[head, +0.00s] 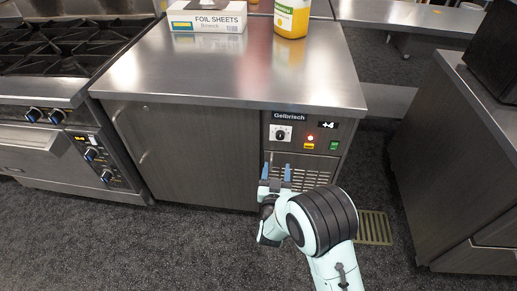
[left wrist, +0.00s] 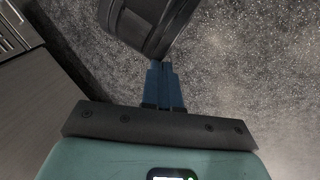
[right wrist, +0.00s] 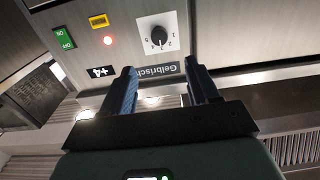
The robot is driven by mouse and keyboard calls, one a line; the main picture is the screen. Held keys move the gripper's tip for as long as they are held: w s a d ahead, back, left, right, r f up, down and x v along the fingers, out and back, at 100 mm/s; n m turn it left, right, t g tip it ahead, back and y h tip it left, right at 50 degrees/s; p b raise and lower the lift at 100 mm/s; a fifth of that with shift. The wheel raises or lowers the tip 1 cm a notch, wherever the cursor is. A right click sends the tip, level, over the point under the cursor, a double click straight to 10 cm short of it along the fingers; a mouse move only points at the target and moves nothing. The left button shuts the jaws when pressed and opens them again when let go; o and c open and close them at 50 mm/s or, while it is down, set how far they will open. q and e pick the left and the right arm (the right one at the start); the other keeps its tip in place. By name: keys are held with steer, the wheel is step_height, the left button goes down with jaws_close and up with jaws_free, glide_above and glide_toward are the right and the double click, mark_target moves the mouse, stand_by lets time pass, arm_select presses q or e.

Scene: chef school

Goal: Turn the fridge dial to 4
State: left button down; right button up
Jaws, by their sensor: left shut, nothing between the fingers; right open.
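The fridge dial (head: 280,134) is a small black knob on a white square plate, high on the control panel. It shows upside down in the right wrist view (right wrist: 158,36), with numbers around it; its pointer setting is too small to read surely. The display (head: 327,125) reads +4. My right gripper (head: 275,172) is open and empty, just below the dial in the head view, its fingers apart from the knob. In the right wrist view the fingertips (right wrist: 160,68) straddle the dial's line. My left gripper (left wrist: 162,70) is shut and empty over the dark floor, out of the head view.
The panel has a lit red light (head: 310,138), a yellow label (head: 309,145) and a green switch (head: 334,145). The steel counter (head: 230,70) overhangs it and holds a foil sheets box (head: 207,17) and a yellow bottle (head: 292,18). A stove (head: 60,150) stands left.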

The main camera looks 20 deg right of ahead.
mark_target(280, 138)
steer(key=b+x, duration=0.2)
steer(key=x, duration=1.1)
steer(key=shift+d+r, duration=0.1)
steer(key=shift+d, duration=0.1)
arm_select(q)
steer(key=shift+t+y, duration=0.3)
steer(key=shift+t, duration=0.3)
steer(key=w, duration=0.1)
steer(key=w+a+f, duration=0.1)
steer(key=w+f, duration=0.1)
steer(key=w, duration=0.1)
steer(key=shift+a+f, duration=0.25)
steer(key=shift+a, duration=0.15)
arm_select(e)
steer(key=c, duration=1)
